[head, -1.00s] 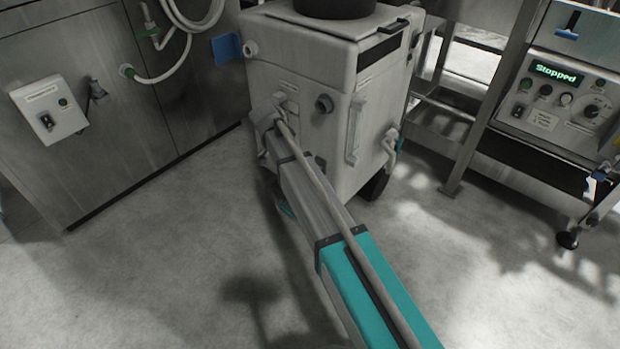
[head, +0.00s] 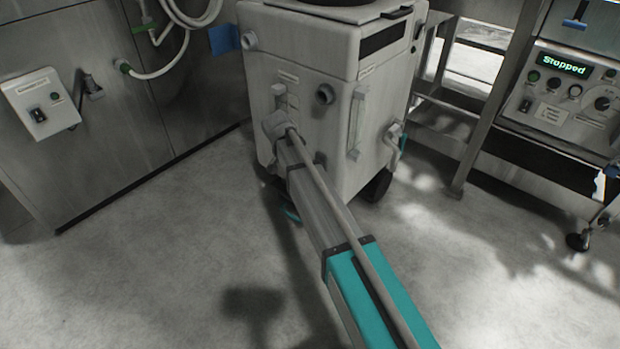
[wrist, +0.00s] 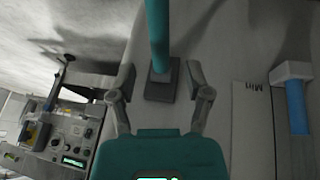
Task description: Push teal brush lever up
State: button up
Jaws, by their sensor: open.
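The teal lever (wrist: 157,35) is a round bar in the wrist view, rising from a dark grey base (wrist: 161,84) on the pale machine face to the top edge. My gripper (wrist: 160,74) is open, with one grey finger on each side of the lever's base. It holds nothing, and I cannot tell whether a finger touches the lever. In the head view my gripper (head: 276,124) is at the front of the white wheeled machine (head: 335,165), mostly hidden by my arm. A small teal piece (head: 291,213) shows low beside my arm; I cannot tell if it is the lever.
A steel cabinet with a switch box (head: 40,103) stands left. A control panel reading "Stopped" (head: 565,65) is right. The floor in front is clear.

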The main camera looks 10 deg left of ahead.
jog(key=shift+b+x, duration=2.05)
jog(key=shift+x, duration=0.5)
jog(key=shift+f, duration=0.1)
grip_shut()
